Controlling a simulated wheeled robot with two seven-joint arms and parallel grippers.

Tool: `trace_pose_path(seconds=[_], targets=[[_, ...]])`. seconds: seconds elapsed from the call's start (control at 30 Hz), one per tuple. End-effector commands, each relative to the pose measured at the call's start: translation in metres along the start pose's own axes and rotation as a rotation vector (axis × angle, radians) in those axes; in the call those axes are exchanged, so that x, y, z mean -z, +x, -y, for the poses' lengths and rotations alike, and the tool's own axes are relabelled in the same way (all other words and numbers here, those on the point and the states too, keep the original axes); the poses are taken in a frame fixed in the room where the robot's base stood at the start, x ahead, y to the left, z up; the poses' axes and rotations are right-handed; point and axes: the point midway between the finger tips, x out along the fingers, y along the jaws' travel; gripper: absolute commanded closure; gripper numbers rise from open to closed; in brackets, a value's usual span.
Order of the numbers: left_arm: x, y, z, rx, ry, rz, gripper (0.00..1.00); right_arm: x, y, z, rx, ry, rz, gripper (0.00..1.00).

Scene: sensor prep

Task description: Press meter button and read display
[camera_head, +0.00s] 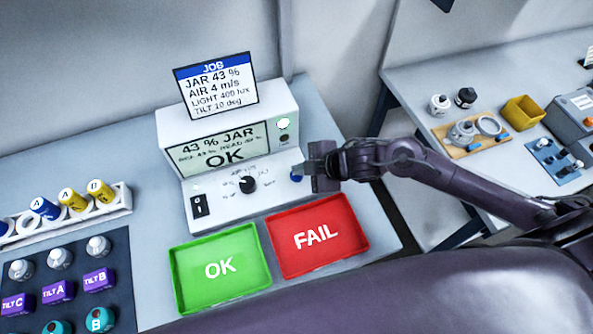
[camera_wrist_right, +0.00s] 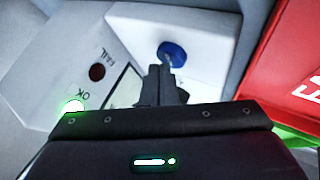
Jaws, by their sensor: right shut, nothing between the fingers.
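The white meter (camera_head: 172,128) stands on the table. Its display (camera_head: 222,150) reads "43 % JAR" with a large "OK" below; the small line between is hard to read. A green lamp (camera_head: 283,123) is lit; the right wrist view shows it by the "OK" label, with the "FAIL" lamp (camera_wrist_right: 97,72) dark. The blue button (camera_head: 296,178) is at the panel's right end and shows in the right wrist view (camera_wrist_right: 174,50). My right gripper (camera_head: 308,174) is shut and empty, its tips right at the button; I cannot tell whether they touch. My left gripper is out of view.
A job card (camera_head: 216,85) above the meter lists "JAR 43 %". A dial (camera_head: 247,184) and a switch (camera_head: 200,206) are on the panel. Empty green OK (camera_head: 245,281) and red FAIL (camera_head: 345,255) trays lie in front. Racked sensors stand left; another table (camera_head: 440,80) is right.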

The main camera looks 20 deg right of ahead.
Motion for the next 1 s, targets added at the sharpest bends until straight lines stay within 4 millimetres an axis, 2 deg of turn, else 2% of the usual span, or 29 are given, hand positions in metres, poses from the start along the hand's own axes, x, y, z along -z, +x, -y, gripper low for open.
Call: trace_pose_path(seconds=[0.13,0.57,1.0], targets=[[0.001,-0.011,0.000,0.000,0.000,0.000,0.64,0.005,-0.007,-0.005,0.000,0.000,0.000,1.00],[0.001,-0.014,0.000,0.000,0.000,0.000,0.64,0.007,-0.009,-0.007,-0.001,0.000,-0.001,1.00],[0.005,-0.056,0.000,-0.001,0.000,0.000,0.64,0.029,-0.040,-0.029,-0.001,-0.001,-0.001,1.00]])
